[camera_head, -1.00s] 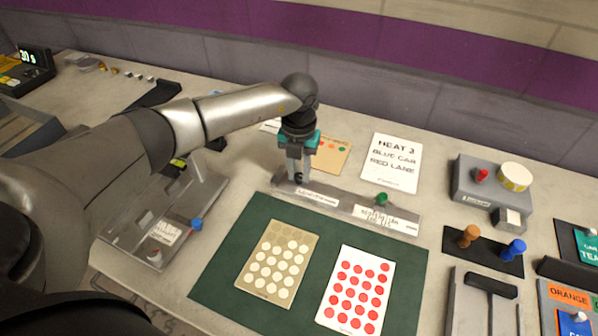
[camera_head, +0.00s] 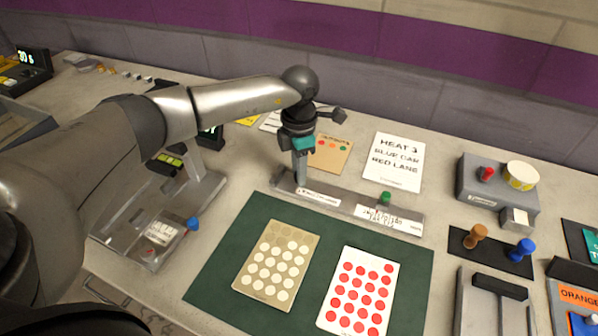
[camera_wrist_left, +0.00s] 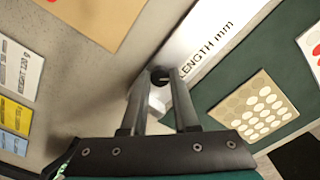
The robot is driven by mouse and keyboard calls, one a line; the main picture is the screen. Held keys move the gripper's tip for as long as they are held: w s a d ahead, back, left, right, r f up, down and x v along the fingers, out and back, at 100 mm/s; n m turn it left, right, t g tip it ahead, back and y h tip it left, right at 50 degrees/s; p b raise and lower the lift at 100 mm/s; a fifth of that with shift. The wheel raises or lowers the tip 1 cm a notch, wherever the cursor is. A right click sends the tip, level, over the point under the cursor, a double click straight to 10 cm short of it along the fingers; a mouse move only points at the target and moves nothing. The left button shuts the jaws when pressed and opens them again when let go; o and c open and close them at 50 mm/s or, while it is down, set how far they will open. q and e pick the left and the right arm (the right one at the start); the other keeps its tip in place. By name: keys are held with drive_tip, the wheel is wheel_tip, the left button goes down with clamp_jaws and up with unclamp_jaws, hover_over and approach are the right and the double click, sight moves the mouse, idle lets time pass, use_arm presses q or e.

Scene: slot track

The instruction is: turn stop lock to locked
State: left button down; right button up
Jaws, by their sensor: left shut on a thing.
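The length gauge (camera_head: 345,207) is a long grey bar with white labels behind the green mat; its "LENGTH mm" label shows in the left wrist view (camera_wrist_left: 207,47). A small dark round knob (camera_wrist_left: 160,75) on this bar, which looks like the stop lock, sits between my fingertips. My left gripper (camera_head: 301,183) points down at the bar's left part and is shut on the knob; it also shows in the left wrist view (camera_wrist_left: 157,82). The fingers hide most of the knob in the head view, and I cannot read its setting. My right gripper is not in view.
A green knob (camera_head: 384,198) stands on the bar's right part. The green mat (camera_head: 225,255) in front holds a beige dotted card (camera_head: 268,284) and a red-dotted card (camera_head: 350,322). Behind lie a heat sheet (camera_head: 397,162) and a tan card (camera_head: 331,153). A grey box (camera_head: 480,192) stands right.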

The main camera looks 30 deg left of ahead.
use_arm(q)
drive_tip(key=m+b, duration=0.1)
drive_tip(key=m, duration=0.3)
drive_tip(key=shift+m, duration=0.3)
drive_tip(key=shift+m+b, duration=0.7)
drive_tip(key=shift+m, duration=1.2)
drive_tip(key=c, duration=0.7)
unclamp_jaws()
wheel_tip(320, 180, up, 15)
drive_tip(key=shift+r+p, duration=0.15)
drive_tip(key=shift+p, duration=0.8)
